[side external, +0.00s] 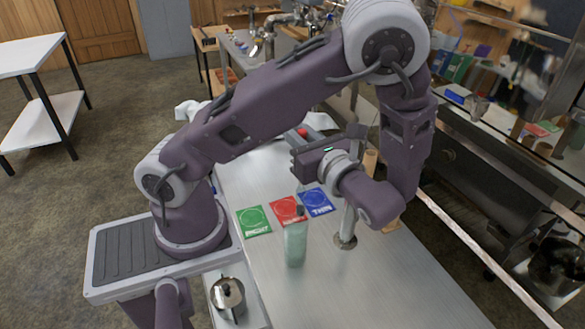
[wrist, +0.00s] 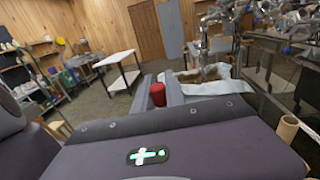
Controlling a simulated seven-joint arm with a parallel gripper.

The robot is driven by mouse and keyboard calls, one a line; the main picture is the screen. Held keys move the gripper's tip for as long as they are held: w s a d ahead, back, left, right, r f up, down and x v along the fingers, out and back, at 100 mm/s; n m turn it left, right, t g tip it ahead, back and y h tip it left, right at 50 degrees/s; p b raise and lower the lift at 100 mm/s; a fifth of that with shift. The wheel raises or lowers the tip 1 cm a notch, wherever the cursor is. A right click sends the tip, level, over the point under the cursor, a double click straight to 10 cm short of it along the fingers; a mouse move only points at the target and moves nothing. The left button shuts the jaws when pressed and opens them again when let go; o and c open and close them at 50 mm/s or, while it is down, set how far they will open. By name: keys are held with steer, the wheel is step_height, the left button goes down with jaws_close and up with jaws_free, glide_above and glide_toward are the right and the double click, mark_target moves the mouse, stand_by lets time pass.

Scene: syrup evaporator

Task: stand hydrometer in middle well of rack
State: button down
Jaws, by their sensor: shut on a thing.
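My gripper (side external: 301,138) is held level above the table, its hand turned away from the side camera. A red cylindrical piece (wrist: 157,95) shows just past the hand in the wrist view, between grey parts that look like the fingers. It also shows as a red spot in the side external view (side external: 303,132). It appears to be the top of the held hydrometer; the hand hides the rest. I cannot make out the rack or its middle well. Tan wooden pieces (side external: 371,161) show behind my arm, and one shows at the right of the wrist view (wrist: 288,128).
The table's front is clear.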

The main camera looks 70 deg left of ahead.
steer(key=w+a+f+m+t+h, duration=0.1)
steer(key=w+a+m+t, duration=0.2)
steer(key=w, duration=0.7)
steer(key=w+a+f+m+t+h, duration=0.1)
steer(key=w+f+m+t, duration=0.15)
steer(key=w+t, duration=0.6)
steer(key=w+a+f+m+t+h, duration=0.1)
steer(key=w+a+m+t, duration=0.15)
steer(key=w, duration=1.05)
step_height(320, 180, down, 10)
steer(key=g, duration=0.1)
steer(key=shift+s+m, duration=0.2)
steer(key=shift+m, duration=0.2)
steer(key=shift+a+f, duration=0.1)
steer(key=c, duration=1.3)
jaws_free()
